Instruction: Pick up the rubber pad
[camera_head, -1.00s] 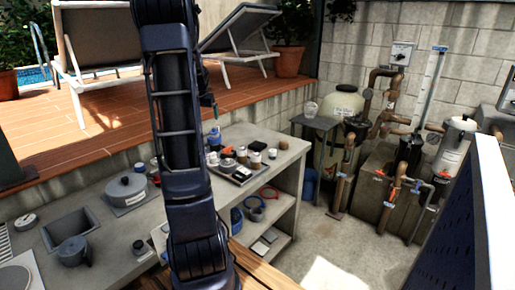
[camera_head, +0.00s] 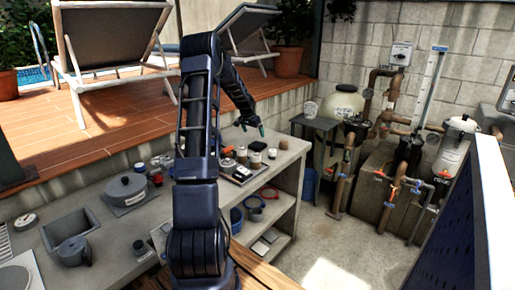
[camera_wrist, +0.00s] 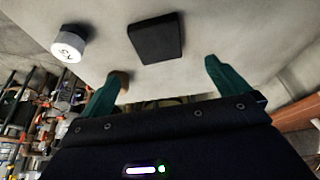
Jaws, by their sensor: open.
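The rubber pad appears to be the flat black square (camera_wrist: 157,38) on the pale grey surface in the wrist view. It lies just beyond my gripper (camera_wrist: 166,67), whose teal fingers are spread wide with nothing between them. The pad is apart from both fingertips.
A white-topped jar (camera_wrist: 69,42) stands left of the pad, and a brown round object (camera_wrist: 118,80) shows by the left finger. The counter (camera_head: 290,160) also holds a lidded pot (camera_head: 126,188). Pipes and a tank (camera_head: 342,103) stand at the right.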

